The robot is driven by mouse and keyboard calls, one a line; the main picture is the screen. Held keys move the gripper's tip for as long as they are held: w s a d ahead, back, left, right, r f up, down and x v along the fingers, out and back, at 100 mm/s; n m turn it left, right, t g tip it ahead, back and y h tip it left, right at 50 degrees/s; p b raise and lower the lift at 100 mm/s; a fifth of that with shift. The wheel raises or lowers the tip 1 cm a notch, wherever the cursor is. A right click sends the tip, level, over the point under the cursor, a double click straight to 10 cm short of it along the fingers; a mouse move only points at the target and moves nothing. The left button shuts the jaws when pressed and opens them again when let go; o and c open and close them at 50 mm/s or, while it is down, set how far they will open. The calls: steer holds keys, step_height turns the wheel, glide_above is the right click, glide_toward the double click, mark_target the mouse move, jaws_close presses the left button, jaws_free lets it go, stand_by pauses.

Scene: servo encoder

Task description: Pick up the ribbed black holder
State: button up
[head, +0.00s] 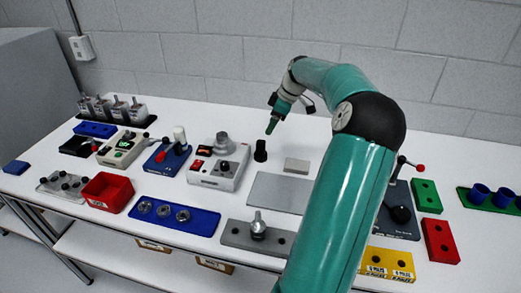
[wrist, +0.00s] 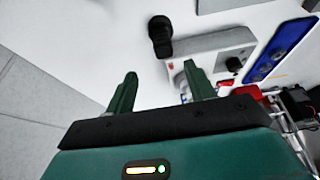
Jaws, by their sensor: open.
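The ribbed black holder (head: 261,151) stands upright on the white table, right of the grey-white instrument box. In the wrist view the black holder (wrist: 160,34) lies beyond the fingertips, near the top middle. My gripper (head: 271,128) is above and slightly right of the holder in the head view, apart from it. In the wrist view my gripper (wrist: 160,72) shows two green fingers spread apart with nothing between them. Only one finger is clear in the head view.
The instrument box (head: 218,167) is left of the holder. A small grey block (head: 297,166) and a flat grey plate (head: 278,193) lie to its right and front. A blue tray with metal rings (head: 153,218) is at the front. The table behind the holder is clear.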

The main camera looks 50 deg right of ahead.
mark_target(261, 142)
steer(key=x, duration=0.6)
steer(key=shift+w+a+f, duration=0.1)
steer(key=shift+f, duration=0.2)
steer(key=x, duration=0.5)
steer(key=shift+a+f, duration=0.1)
steer(key=shift+a, duration=0.15)
steer(key=c, duration=1.1)
